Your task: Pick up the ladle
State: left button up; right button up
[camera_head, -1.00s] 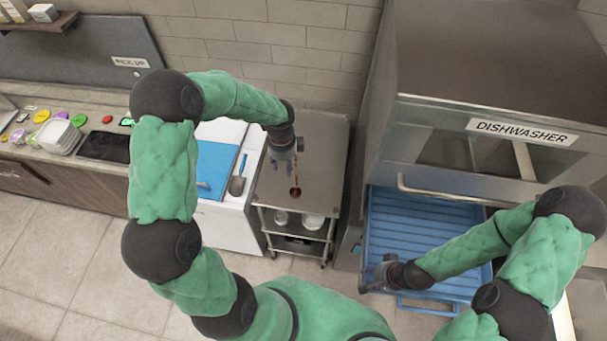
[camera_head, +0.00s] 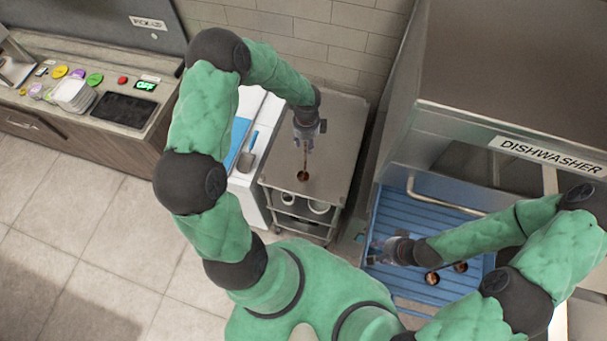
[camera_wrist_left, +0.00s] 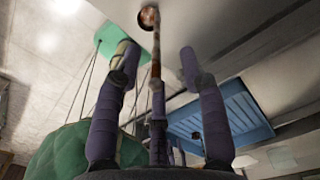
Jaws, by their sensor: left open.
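The ladle has a small brown bowl (camera_head: 303,176) and a thin handle that runs up toward my left gripper (camera_head: 307,143), over the steel cart top. In the left wrist view the ladle (camera_wrist_left: 156,45) extends away from me, its handle between the two fingers of my left gripper (camera_wrist_left: 155,62). Those fingers are apart, with gaps beside the handle. Part of the ladle is hidden by the gripper in the head view. My right gripper (camera_head: 376,251) is over the blue dishwasher rack, away from the ladle; its fingers are too small to read.
The steel cart (camera_head: 340,135) has white containers on its lower shelf. The blue rack (camera_head: 385,215) holds two brown round items (camera_head: 432,278) near my right arm. A white counter with a grey scoop (camera_head: 246,160) stands left of the cart. The dishwasher (camera_head: 470,125) stands at right.

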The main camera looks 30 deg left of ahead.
aim_at(306, 150)
pick_arm(q)
notch_tip(306, 150, down, 4)
jog(key=shift+s+f, duration=0.1)
jog(key=shift+s, duration=0.05)
jog(key=shift+c, duration=0.2)
grip_shut()
